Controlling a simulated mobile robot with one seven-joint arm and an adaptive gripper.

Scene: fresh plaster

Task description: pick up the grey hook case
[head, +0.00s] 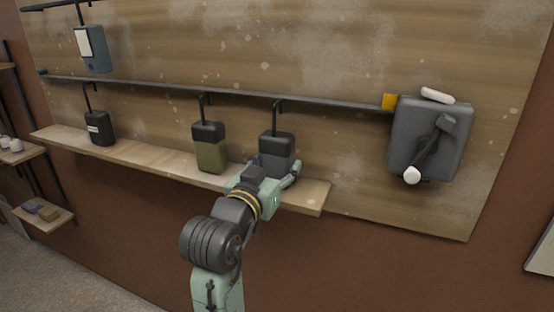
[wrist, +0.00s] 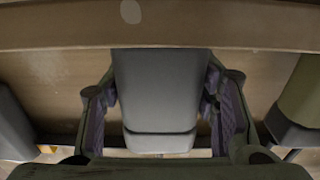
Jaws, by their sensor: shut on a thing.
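The grey hook case (head: 277,146) is a dark grey box with a lighter lower body and a black hook rising to the rail. It is upright above the right end of the wooden shelf; its bottom is hidden behind my gripper in the head view. My gripper (head: 276,170) is shut on it from the front, one finger on each side. In the wrist view the grey case (wrist: 160,90) fills the space between the two ridged finger pads of my gripper (wrist: 165,110). I cannot tell whether its hook still bears on the rail.
An olive-green case (head: 211,156) stands close by on the left; a black labelled case (head: 99,128) is farther left. A blue-grey case (head: 95,50) hangs from an upper rail. The rail (head: 340,105) runs behind; a large grey box with a lever (head: 405,120) is right. The shelf (head: 310,196) lies below.

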